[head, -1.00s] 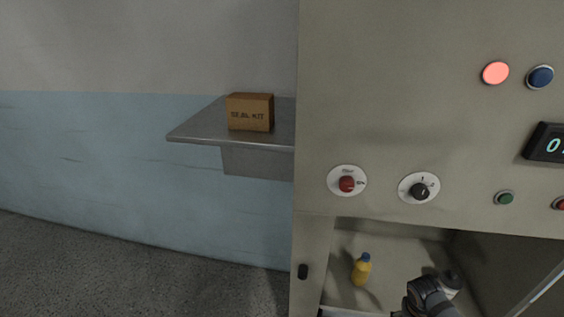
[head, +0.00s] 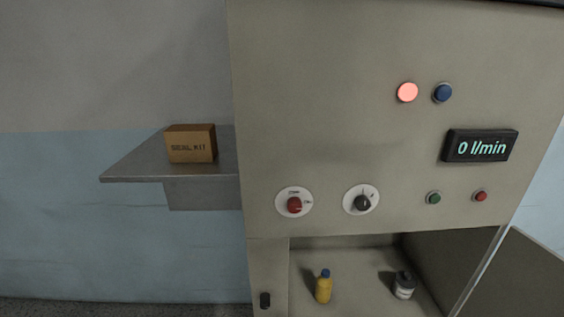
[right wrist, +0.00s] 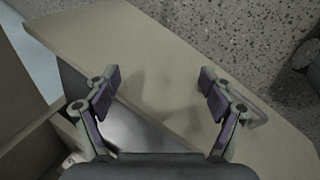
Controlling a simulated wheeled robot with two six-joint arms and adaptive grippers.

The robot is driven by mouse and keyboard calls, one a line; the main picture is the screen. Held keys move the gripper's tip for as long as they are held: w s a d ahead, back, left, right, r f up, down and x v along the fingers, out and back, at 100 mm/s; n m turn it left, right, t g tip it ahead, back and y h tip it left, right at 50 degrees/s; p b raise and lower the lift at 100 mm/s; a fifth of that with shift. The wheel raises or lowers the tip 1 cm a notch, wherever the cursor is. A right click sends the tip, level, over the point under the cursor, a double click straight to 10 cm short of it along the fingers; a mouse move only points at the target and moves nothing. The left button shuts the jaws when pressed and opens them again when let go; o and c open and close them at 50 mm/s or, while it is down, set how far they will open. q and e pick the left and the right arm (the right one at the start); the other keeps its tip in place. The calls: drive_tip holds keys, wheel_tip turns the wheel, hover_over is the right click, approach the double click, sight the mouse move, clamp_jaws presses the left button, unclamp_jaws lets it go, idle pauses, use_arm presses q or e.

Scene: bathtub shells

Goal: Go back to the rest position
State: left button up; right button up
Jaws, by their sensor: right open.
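My right gripper (right wrist: 158,92) shows in the right wrist view with its two fingers wide apart and nothing between them. Below it in that view is a flat beige panel (right wrist: 130,50), which looks like the cabinet's open door, with the speckled floor past it. Neither gripper shows in the head view now. The beige cabinet (head: 330,130) fills the middle and right of the head view.
In the open lower bay stand a yellow bottle (head: 323,288) with a blue cap and a grey-white container (head: 403,285). A cardboard box (head: 191,143) sits on a metal shelf (head: 130,170) at left. The display (head: 480,146) reads 0 l/min; a red light (head: 407,92) glows.

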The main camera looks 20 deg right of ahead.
drive_tip(key=s+a+f+y, duration=0.1)
drive_tip(key=a+f+y, duration=0.1)
drive_tip(key=a, duration=1.1)
drive_tip(key=s+a+f+m+y, duration=0.1)
drive_tip(key=a+f, duration=0.3)
drive_tip(key=a, duration=0.9)
drive_tip(key=shift+a+f+y, duration=0.3)
drive_tip(key=shift+y, duration=0.1)
drive_tip(key=shift+c, duration=0.3)
